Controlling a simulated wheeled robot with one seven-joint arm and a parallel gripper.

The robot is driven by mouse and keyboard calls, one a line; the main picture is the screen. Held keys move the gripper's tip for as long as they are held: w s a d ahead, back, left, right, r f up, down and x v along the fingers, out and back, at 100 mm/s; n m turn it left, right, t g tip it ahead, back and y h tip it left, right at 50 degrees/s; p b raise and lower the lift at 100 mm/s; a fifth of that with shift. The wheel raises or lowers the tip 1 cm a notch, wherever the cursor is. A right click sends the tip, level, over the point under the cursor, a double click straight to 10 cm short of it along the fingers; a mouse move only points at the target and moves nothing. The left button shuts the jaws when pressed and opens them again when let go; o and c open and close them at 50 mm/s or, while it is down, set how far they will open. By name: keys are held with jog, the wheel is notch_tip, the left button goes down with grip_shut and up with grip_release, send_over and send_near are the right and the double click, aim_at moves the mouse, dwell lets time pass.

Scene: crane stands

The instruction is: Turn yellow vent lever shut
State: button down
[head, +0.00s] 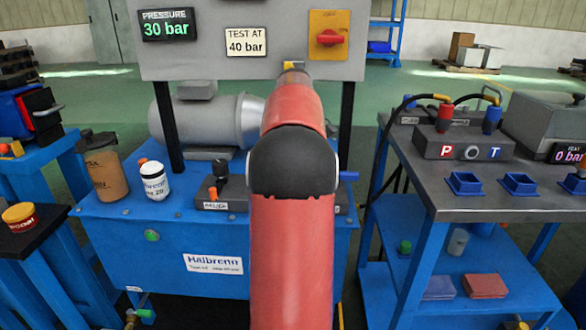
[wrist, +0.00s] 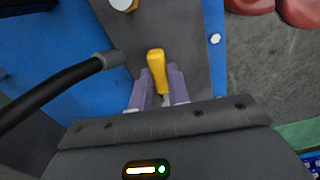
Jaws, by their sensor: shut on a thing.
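The yellow vent lever (wrist: 156,68) shows in the wrist view as a short rounded handle, against a dark grey plate. My gripper (wrist: 162,88) has its two purple fingers on either side of the lever and is shut on it. The lever's lower end is hidden between the fingers. In the head view my red arm fills the middle and hides my gripper; I cannot make out the held lever there.
A black hose (wrist: 50,92) runs close left of my gripper. A white bolt (wrist: 215,39) sits to the right. In the head view, a blue Halbrenn unit (head: 120,235) stands behind my arm, with a panel (head: 200,45) showing 30 bar. A grey-topped bench (head: 450,190) is on the right.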

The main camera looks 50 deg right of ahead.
jog(key=c, duration=1.3)
grip_release()
notch_tip(320, 180, up, 8)
jog(key=shift+f+p, duration=0.1)
jog(key=shift+p, duration=0.7)
jog(key=shift+c, duration=0.5)
